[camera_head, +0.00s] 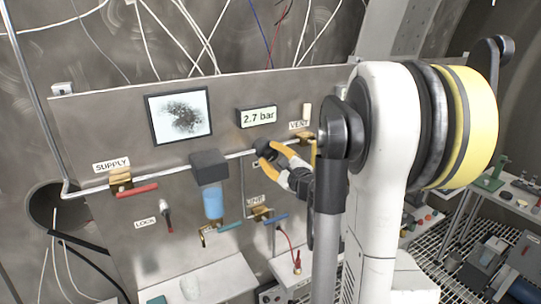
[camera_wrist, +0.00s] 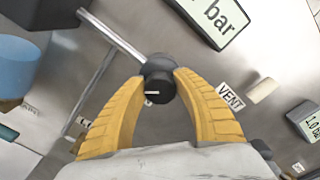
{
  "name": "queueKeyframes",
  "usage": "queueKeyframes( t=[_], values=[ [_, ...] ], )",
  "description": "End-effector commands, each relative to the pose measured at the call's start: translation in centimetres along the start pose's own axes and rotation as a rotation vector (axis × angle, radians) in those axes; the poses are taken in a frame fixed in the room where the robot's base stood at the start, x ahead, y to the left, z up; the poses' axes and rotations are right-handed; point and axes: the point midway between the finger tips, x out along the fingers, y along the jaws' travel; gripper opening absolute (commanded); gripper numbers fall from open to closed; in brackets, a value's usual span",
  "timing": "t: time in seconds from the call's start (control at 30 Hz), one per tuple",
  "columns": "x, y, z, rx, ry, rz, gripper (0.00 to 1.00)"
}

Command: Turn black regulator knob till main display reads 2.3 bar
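The black regulator knob (camera_wrist: 158,88) sits on the pipe, with a short white mark on its face. My gripper (camera_wrist: 160,76) has its two yellow fingers on either side of the knob. The fingertips appear to touch its sides, closed on it. In the head view my gripper (camera_head: 266,158) reaches the knob from the right, and the knob (camera_head: 263,146) is partly hidden by the fingers. The main display (camera_head: 258,117) above it reads 2.7 bar. In the wrist view the display (camera_wrist: 215,18) is cut off and shows only "bar".
A VENT label (camera_wrist: 230,96) and valve are right of the knob. A black block with a blue bowl (camera_head: 213,203) hangs at left. A red-handled SUPPLY valve (camera_head: 135,190) is further left. A small second display (camera_wrist: 308,122) is at the right edge of the wrist view.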

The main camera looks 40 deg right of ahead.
Motion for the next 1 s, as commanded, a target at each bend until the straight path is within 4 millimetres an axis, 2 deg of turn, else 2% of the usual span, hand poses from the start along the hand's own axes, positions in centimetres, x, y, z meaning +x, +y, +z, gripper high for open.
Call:
queueKeyframes(
  t=[0.47,0.67,1.0],
  values=[
    [0.02,0.03,-0.04,-0.036,0.000,0.000,0.05],
    [0.02,0.12,-0.07,-0.141,0.000,0.000,0.05],
    [0.02,0.20,-0.10,-0.411,0.000,0.000,0.05]
  ],
)
